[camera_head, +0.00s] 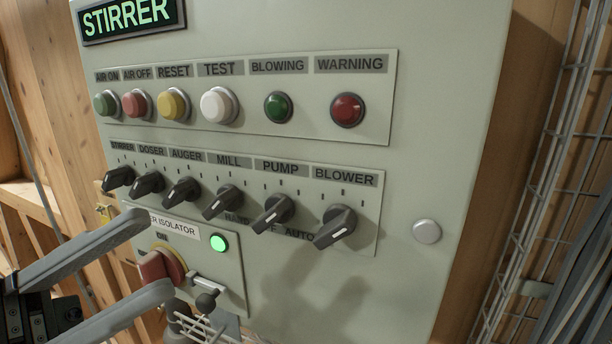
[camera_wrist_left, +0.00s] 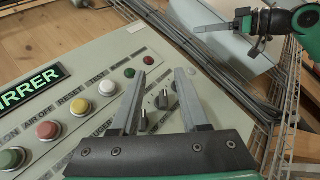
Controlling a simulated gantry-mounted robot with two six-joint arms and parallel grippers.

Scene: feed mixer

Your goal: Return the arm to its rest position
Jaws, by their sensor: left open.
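My left gripper (camera_head: 150,258) is open at the lower left of the head view, its two grey fingers apart. In that picture its fingers lie above and below the red and yellow isolator switch (camera_head: 160,266); I cannot tell whether they touch it. In the left wrist view the open left gripper (camera_wrist_left: 160,76) holds nothing, and black selector knobs (camera_wrist_left: 162,99) show between its fingers. My right gripper (camera_wrist_left: 224,42) shows at the upper right of the left wrist view, its fingers apart and empty, away from the control panel (camera_head: 440,120).
The panel carries a row of push buttons and lamps (camera_head: 220,104) above several black selector knobs (camera_head: 222,201). A green light (camera_head: 218,242) glows beside the isolator. A wire mesh tray (camera_head: 545,170) runs along the right, and wooden walls (camera_head: 45,100) stand at the left.

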